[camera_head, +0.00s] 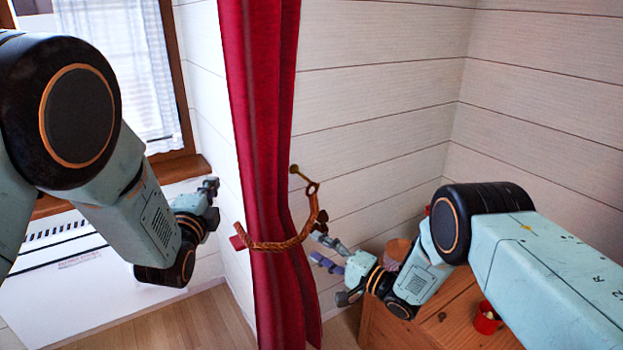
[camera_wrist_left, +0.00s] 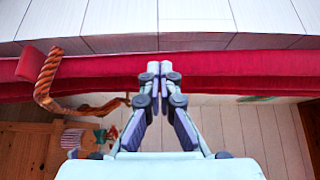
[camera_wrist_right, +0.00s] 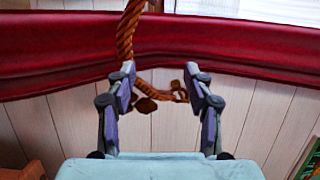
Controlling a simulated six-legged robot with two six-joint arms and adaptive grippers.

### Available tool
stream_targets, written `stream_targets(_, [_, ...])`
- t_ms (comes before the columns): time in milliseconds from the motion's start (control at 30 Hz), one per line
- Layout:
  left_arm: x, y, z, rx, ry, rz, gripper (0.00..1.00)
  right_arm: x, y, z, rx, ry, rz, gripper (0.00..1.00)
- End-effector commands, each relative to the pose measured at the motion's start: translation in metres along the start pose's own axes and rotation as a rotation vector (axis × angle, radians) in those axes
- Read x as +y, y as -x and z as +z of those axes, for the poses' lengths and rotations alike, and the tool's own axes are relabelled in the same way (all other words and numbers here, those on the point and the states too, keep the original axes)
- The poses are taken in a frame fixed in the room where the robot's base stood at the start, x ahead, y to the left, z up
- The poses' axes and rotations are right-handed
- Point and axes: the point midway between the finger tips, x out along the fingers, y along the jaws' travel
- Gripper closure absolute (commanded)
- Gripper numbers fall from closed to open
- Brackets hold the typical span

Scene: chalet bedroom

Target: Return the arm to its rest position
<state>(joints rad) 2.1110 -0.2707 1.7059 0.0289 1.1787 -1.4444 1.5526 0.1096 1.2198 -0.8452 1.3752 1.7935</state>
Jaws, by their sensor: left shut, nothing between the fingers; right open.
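My left gripper (camera_head: 211,188) is shut and empty, left of the red curtain (camera_head: 262,120) in the head view. In the left wrist view my left gripper (camera_wrist_left: 154,70) has its fingertips together in front of the curtain. My right gripper (camera_head: 328,252) is open, right of the curtain and just below the orange rope tieback (camera_head: 275,246). The tieback loops around the curtain and its upper end reaches toward a brass wall hook (camera_head: 295,170). In the right wrist view my right gripper (camera_wrist_right: 160,80) has its fingers spread, with the tieback's end visible between and beyond them.
A wooden cabinet (camera_head: 455,325) stands below my right arm, with a red cup (camera_head: 487,318) on it. The window (camera_head: 120,60) with its wooden sill is at the left. A white radiator panel (camera_head: 75,290) is below it. Wood floor shows at the bottom.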

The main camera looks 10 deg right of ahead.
Motion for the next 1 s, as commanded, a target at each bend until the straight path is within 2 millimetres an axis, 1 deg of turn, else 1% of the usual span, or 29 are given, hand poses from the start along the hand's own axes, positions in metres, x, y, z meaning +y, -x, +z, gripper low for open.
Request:
stream_targets(133, [-0.001, 0.007, 0.0, 0.0, 0.0, 0.0, 1.0, -0.003, 0.0, 0.0, 0.0, 0.0, 0.0, 0.48])
stream_targets(433, [0.0, 0.007, 0.0, 0.0, 0.013, 0.0, 1.0, -0.002, 0.0, 0.0, 0.0, 0.016, 0.0, 0.48])
stream_targets(533, [0.003, 0.007, 0.0, -0.002, 0.082, 0.011, 1.0, 0.001, 0.0, -0.001, 0.004, 0.102, 0.014, 0.48])
stream_targets(600, [0.009, 0.008, 0.001, -0.008, 0.173, 0.038, 1.0, 0.009, 0.002, -0.006, 0.028, 0.205, 0.048, 0.48])
stream_targets(667, [0.022, 0.015, 0.003, -0.021, 0.269, 0.084, 1.0, 0.024, 0.01, -0.007, 0.057, 0.293, 0.109, 0.48])
stream_targets(767, [0.05, 0.032, 0.009, -0.067, 0.437, 0.18, 1.0, 0.059, 0.033, -0.002, 0.091, 0.42, 0.25, 0.48])
stream_targets(833, [0.075, 0.05, 0.016, -0.118, 0.557, 0.255, 1.0, 0.084, 0.054, 0.006, 0.098, 0.496, 0.367, 0.48])
stream_targets(867, [0.087, 0.06, 0.02, -0.146, 0.611, 0.29, 1.0, 0.095, 0.065, 0.01, 0.095, 0.527, 0.42, 0.48])
stream_targets(900, [0.104, 0.074, 0.024, -0.186, 0.681, 0.337, 1.0, 0.108, 0.08, 0.017, 0.084, 0.566, 0.493, 0.48])
stream_targets(967, [0.13, 0.098, 0.03, -0.256, 0.785, 0.408, 1.0, 0.128, 0.105, 0.03, 0.057, 0.619, 0.605, 0.48])
stream_targets(1000, [0.148, 0.116, 0.035, -0.311, 0.855, 0.456, 1.0, 0.139, 0.124, 0.04, 0.029, 0.65, 0.683, 0.48])
